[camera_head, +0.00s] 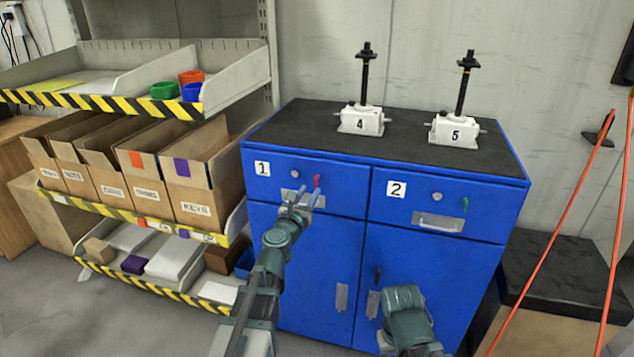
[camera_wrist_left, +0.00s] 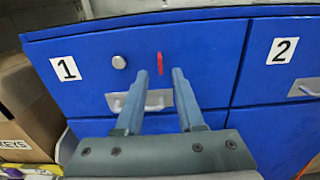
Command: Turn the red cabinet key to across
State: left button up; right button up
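The red cabinet key (camera_head: 317,182) sits in the front of drawer 1 on the blue cabinet (camera_head: 310,250). In the left wrist view the red key (camera_wrist_left: 160,63) looks upright, above the drawer handle (camera_wrist_left: 150,100) and right of a round silver knob (camera_wrist_left: 119,62). My left gripper (camera_head: 304,193) is in front of drawer 1, just below the key. In the left wrist view its two fingers (camera_wrist_left: 158,75) are apart, with the key showing between and beyond the tips, and nothing is held. My right arm (camera_head: 408,318) shows at the bottom; its fingertips are hidden.
A green key (camera_head: 464,204) is in drawer 2. Two white screw jacks, 4 (camera_head: 361,121) and 5 (camera_head: 455,130), stand on the cabinet top. A shelf (camera_head: 130,210) with cardboard boxes stands at left. Red slanted bars (camera_head: 560,220) are at right.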

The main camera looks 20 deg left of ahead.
aim_at(315, 182)
pick_arm(q)
jog(key=w, duration=0.5)
jog(key=shift+w+d, duration=0.1)
jog(key=shift+w, duration=0.3)
grip_shut()
